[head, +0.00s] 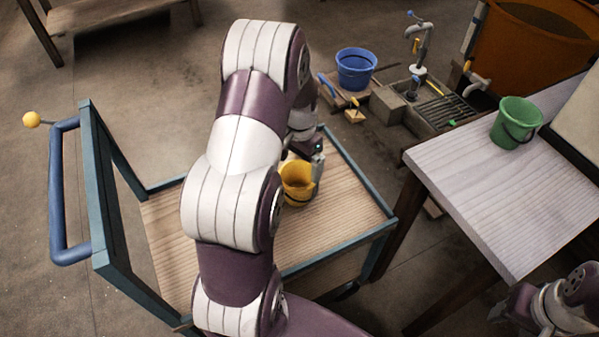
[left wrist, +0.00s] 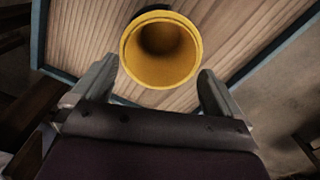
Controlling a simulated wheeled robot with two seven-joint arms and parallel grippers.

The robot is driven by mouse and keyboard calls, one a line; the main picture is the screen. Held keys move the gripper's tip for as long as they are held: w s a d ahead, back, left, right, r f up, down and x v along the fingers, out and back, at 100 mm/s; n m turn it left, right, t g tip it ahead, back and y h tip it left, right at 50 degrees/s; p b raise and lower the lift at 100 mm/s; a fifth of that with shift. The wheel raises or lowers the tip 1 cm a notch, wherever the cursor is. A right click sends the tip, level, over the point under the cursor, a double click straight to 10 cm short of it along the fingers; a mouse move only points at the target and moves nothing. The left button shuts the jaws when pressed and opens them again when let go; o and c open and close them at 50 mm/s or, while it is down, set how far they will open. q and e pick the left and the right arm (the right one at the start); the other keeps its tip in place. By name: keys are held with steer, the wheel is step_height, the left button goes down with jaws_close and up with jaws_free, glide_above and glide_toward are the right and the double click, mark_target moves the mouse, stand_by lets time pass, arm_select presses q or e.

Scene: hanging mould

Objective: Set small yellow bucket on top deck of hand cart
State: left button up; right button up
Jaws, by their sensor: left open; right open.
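The small yellow bucket (head: 297,184) stands upright on the wooden top deck of the hand cart (head: 335,215), which has a blue-green frame. In the left wrist view the bucket (left wrist: 161,52) shows its open mouth and looks empty, with the deck boards (left wrist: 85,30) around it. My left gripper (head: 318,165) is beside the bucket. In the left wrist view its two fingers (left wrist: 155,90) are spread apart, with the bucket just beyond and between them. My left arm covers part of the deck in the head view. At the lower right part of my right arm shows, but its fingertips are not visible.
A table (head: 500,190) at the right holds a green bucket (head: 516,122). A blue bucket (head: 355,68) stands behind the cart near a tap and drain grate (head: 445,108). The cart's blue handle (head: 62,190) is at the left. Open floor lies behind the cart.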

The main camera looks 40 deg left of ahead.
arm_select(q)
steer(key=s+d+r, duration=0.4)
steer(key=s+d, duration=0.1)
steer(key=d, duration=0.3)
steer(key=s+d+r+t, duration=0.1)
steer(key=s+d+r, duration=0.3)
steer(key=s+d, duration=0.2)
steer(key=shift+s+d+n+t, duration=0.3)
steer(key=shift+d+n, duration=0.1)
steer(key=shift+d, duration=0.5)
step_height(320, 180, up, 22)
steer(key=p, duration=2.2)
